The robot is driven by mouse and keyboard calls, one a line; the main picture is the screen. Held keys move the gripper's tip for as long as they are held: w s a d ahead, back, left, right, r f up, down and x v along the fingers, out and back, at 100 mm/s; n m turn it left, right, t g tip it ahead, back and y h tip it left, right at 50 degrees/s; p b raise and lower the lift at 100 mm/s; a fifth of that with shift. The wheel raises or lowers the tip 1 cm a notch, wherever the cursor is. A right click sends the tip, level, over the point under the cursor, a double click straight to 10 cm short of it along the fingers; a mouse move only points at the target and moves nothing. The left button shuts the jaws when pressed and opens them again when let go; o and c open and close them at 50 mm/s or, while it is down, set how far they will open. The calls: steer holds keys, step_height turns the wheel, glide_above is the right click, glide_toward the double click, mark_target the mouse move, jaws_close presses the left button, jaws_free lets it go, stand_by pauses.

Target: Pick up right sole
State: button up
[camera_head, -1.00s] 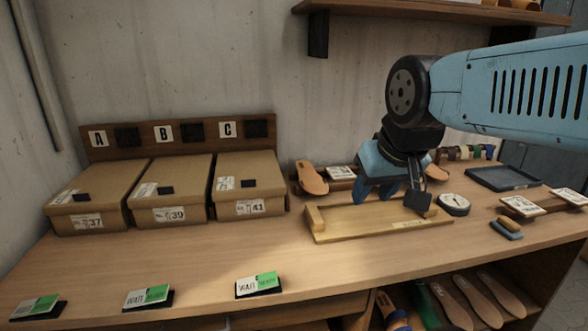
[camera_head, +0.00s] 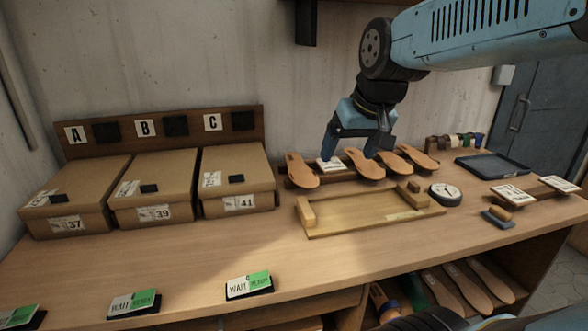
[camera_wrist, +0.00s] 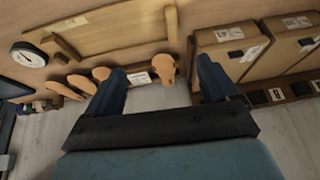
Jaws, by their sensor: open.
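Several tan soles lean along a dark rack at the back of the bench: a leftmost sole (camera_head: 301,171), a second (camera_head: 365,165), a third (camera_head: 391,162) and a rightmost one (camera_head: 417,157). I cannot tell which one is the right sole. My gripper (camera_head: 350,156) is open and empty, above and behind the rack, around the white card between the first two soles. In the wrist view, the leftmost sole (camera_wrist: 164,68) shows between the open fingers of my gripper (camera_wrist: 160,68), beyond the tips. The other soles lie outside the left finger.
A wooden tray-like jig (camera_head: 365,213) lies in front of the rack. Boxes 37 (camera_head: 72,197), 39 (camera_head: 150,190) and 41 (camera_head: 236,180) stand left. A round dial (camera_head: 445,194) and dark tray (camera_head: 492,166) are right.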

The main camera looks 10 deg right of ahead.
steer(key=shift+o, duration=1)
steer(key=w, duration=1.4)
steer(key=shift+d+f, duration=0.15)
steer(key=shift+f, duration=0.2)
steer(key=g, duration=0.1)
glide_toward(298, 166)
steer(key=s+v, duration=0.1)
steer(key=v, duration=0.5)
steer(key=a, duration=0.1)
steer(key=shift+h, duration=0.3)
steer(key=x, duration=1.4)
steer(key=shift+w, duration=0.4)
steer(key=shift+c, duration=0.3)
steer(key=shift+r, duration=0.1)
steer(key=c, duration=0.9)
steer(key=shift+c, duration=0.2)
